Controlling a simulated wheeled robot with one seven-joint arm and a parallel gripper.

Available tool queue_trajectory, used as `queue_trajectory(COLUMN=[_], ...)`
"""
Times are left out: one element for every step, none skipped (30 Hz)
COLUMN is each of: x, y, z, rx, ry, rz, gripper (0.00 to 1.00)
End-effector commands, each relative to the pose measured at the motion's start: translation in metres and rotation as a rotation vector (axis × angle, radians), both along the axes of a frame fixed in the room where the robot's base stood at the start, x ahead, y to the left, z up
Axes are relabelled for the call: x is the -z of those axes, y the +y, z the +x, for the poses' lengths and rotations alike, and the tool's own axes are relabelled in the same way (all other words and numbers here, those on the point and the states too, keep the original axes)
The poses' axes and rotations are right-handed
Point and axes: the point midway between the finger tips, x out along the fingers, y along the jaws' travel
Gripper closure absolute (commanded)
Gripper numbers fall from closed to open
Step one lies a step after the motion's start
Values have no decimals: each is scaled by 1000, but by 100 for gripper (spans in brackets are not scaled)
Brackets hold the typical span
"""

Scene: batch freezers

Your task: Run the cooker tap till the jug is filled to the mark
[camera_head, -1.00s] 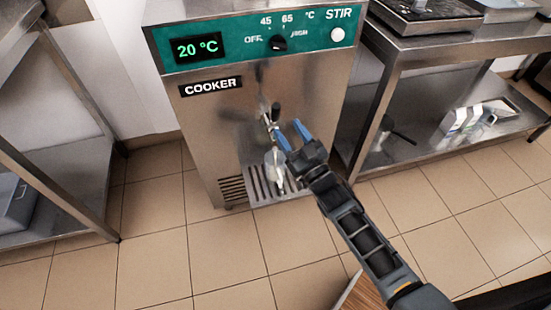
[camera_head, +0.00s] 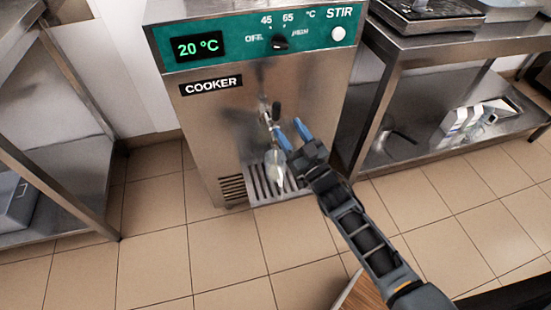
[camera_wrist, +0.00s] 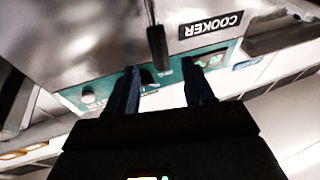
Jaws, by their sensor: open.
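The steel cooker (camera_head: 205,130) stands ahead, with its display reading 20 °C. Its tap (camera_head: 265,116) juts from the front and has a dark lever (camera_head: 276,109). The jug (camera_head: 273,167), pale and see-through, is below the tap at the drip tray (camera_head: 262,196); my gripper partly hides it. Its mark and fill level are too small to tell. My gripper (camera_head: 291,131) is open, with blue fingers just below and right of the lever. In the wrist view, the dark lever (camera_wrist: 157,46) shows beyond and between the fingertips of my gripper (camera_wrist: 160,78).
The cooker panel has a dial (camera_head: 279,43) and a pale STIR button (camera_head: 338,33). Steel shelving stands close on the left (camera_head: 60,190) and a steel table (camera_head: 400,50) on the right. Tiled floor (camera_head: 170,260) is open in front.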

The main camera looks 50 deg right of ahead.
Motion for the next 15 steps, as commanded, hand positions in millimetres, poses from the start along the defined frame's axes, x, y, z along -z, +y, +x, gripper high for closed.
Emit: queue_trajectory(x=[0, -1, -3, -5, -7, -10, -12, -14, -16, -17, -18, -19, -19, -19, -19], y=[0, 0, 0, 0, 0, 0, 0, 0, -1, -1, -1, -2, -2, -2, -3], z=[0, 0, 1, 1, 2, 3, 5, 6, 7, 8, 9, 11, 11, 12, 13], rx=[0, 0, 1, 1, 1, 3, 4, 6, 7, 9, 10, 11, 12, 13, 14], ry=[1, 3, 8, 16, 28, 46, 64, 84, 109, 129, 147, 170, 185, 199, 213], rz=[0, 1, 3, 6, 12, 19, 26, 32, 42, 49, 55, 62, 66, 72, 76], gripper=[48, 48, 48, 48, 48, 48, 48, 48, 48, 48, 48, 48, 48, 48, 48])
